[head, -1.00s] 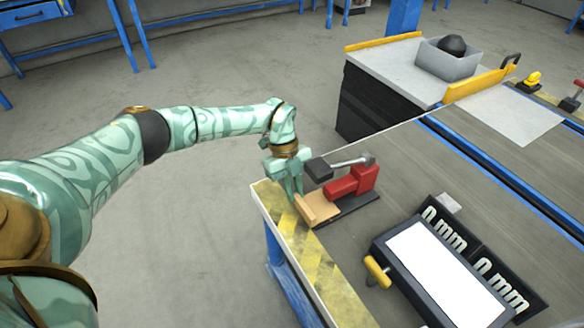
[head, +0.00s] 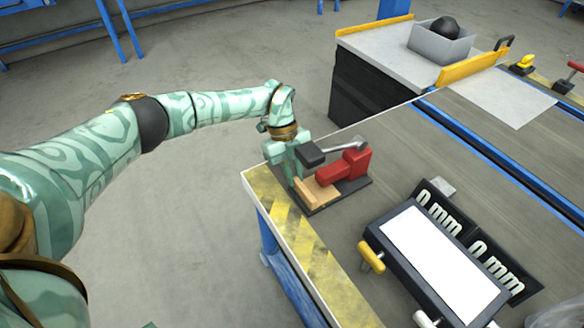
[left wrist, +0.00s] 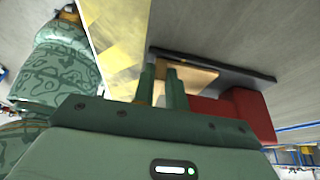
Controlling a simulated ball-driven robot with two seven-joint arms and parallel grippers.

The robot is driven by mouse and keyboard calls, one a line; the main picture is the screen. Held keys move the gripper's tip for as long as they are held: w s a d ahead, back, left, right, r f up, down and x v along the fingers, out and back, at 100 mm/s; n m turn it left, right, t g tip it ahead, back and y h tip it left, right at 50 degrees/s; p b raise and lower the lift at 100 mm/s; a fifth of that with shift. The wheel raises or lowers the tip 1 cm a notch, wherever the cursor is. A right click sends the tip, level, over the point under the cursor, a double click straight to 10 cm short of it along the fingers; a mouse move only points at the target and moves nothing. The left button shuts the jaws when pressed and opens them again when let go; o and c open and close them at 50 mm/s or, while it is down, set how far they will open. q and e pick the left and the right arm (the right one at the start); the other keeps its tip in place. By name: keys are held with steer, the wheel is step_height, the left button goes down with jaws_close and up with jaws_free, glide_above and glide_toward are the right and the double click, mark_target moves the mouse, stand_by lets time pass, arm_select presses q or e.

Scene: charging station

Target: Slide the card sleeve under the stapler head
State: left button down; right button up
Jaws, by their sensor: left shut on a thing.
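The card sleeve (head: 318,193) is a tan flat piece at the near corner of the table, lying over the stapler's dark base (head: 358,186). The stapler (head: 343,168) has a red body, a black head block (head: 311,154) and a metal lever. The sleeve's far end is close to the red body, and the head stands above it. My left gripper (head: 293,178) is shut on the sleeve at its left edge. My right gripper is not in view.
A framed white panel (head: 438,250) with a yellow handle (head: 371,256) stands right of the stapler. Black plates with "0 mm" (head: 440,215) lie behind it. A yellow-striped table edge (head: 300,240) runs along the front left. A grey bin (head: 440,42) is far back.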

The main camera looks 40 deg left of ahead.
arm_select(q)
steer(key=c, duration=1.3)
jaws_free()
steer(key=shift+c, duration=0.2)
